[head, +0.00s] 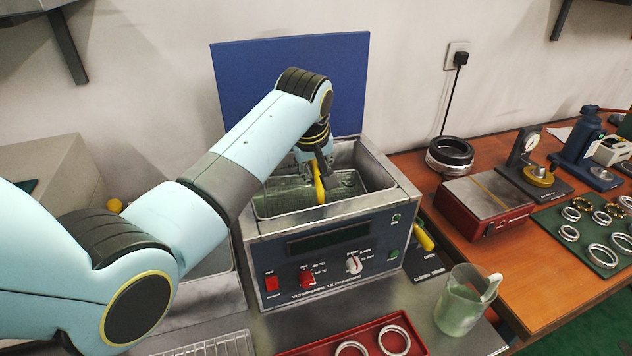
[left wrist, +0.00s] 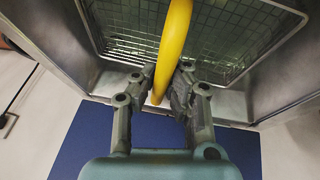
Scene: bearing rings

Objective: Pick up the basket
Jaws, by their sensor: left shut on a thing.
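The wire mesh basket (left wrist: 128,18) sits inside the metal tank of the ultrasonic cleaner (head: 330,250). Its yellow handle (left wrist: 172,45) arches up and also shows in the head view (head: 319,188). My left gripper (left wrist: 165,88) is shut on the yellow handle, with one finger on each side of it. In the head view my left gripper (head: 317,168) reaches down into the tank opening. The basket's lower part is partly hidden by the tank walls and the arm. My right gripper is not in view.
A blue panel (head: 290,85) stands behind the cleaner. A glass beaker (head: 462,305) and a red tray with metal rings (head: 355,338) lie in front. To the right, a wooden bench holds a red box (head: 484,207), a dial gauge stand and a green mat (head: 588,222) with rings.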

